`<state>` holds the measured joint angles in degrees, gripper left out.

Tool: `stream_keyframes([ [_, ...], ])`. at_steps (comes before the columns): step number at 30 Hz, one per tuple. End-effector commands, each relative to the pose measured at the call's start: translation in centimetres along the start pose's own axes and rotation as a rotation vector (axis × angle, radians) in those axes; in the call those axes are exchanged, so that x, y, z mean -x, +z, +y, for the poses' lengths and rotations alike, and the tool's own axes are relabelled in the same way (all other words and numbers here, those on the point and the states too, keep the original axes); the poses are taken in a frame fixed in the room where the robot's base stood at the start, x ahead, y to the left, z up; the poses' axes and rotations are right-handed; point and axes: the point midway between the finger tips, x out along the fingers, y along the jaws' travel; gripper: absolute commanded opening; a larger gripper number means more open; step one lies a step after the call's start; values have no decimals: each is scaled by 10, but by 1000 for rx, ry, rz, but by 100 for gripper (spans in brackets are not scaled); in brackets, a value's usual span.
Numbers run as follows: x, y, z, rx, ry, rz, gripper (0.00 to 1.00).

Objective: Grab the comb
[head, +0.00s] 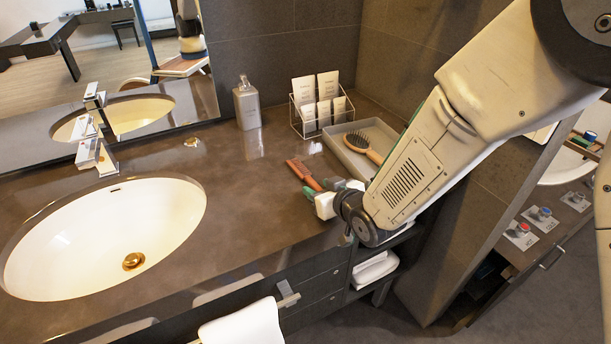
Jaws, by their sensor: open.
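A reddish-brown comb (303,173) lies on the dark vanity counter (240,200), in front of the grey tray. My gripper (318,187) is low over the counter at the comb's near end, with its fingertips close to it. The gripper is open. The near end of the comb is close to or partly behind the fingertips. I cannot tell whether they touch it or whether the comb lies between them.
A grey tray (336,151) with a wooden hairbrush (363,143) stands behind the comb, partly covered by my arm. A clear holder with cards (320,107) and a soap dispenser (247,104) stand at the back. The sink (100,235) is left. A white towel (243,327) hangs in front.

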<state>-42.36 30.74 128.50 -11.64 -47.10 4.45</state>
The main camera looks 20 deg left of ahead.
Motion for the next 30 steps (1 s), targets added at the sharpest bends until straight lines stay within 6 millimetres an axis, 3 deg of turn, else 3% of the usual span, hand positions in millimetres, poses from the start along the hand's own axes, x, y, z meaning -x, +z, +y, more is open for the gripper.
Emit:
stream_keyframes([
  [1,0,0,0,0,0,0,41],
  [5,0,0,0,0,0,0,5],
  [6,0,0,0,0,0,0,0],
  [20,3,-7,0,1,0,1,0],
  [27,14,-34,1,1,0,4,0],
  [30,27,-30,0,2,-5,-1,0],
])
